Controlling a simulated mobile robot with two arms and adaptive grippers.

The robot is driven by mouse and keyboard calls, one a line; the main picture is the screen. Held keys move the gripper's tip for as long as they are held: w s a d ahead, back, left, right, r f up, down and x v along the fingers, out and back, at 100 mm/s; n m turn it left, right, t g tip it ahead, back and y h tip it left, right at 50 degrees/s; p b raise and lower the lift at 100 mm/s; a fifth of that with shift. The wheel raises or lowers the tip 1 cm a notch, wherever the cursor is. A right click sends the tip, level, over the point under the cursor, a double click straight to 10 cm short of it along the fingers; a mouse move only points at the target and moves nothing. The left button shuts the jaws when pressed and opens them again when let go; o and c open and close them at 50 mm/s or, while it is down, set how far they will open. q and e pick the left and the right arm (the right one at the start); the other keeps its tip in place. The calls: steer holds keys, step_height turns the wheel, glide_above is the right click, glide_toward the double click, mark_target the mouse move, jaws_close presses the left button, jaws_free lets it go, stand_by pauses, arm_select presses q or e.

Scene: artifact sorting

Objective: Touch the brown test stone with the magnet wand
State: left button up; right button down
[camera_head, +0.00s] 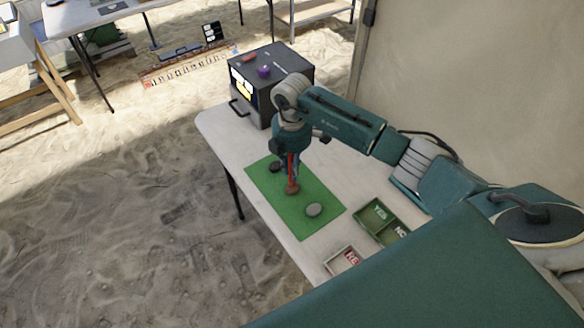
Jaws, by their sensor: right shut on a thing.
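The brown test stone (292,189) lies on the green mat (273,197), between a dark stone (275,167) and a grey stone (314,210). My right gripper (290,158) reaches down over the mat and is shut on the red magnet wand (291,172). The wand points down, and its lower end meets the brown stone in the picture. I cannot tell for sure whether they touch or a small gap is left. The gripper's fingers partly hide the wand. My left gripper is not in view.
A green two-part tray (364,225) marked YES and NO stands right of the mat. A pale tray (330,268) with red letters is near the front edge. A dark cabinet (292,84) with small things on top stands at the table's far end.

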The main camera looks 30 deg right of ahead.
mark_target(292, 156)
steer(key=shift+f+b, duration=0.4)
steer(key=shift+f, duration=0.2)
stand_by(1.1)
stand_by(1.0)
steer(key=shift+r+p, duration=2.9)
steer(key=shift+r, duration=0.65)
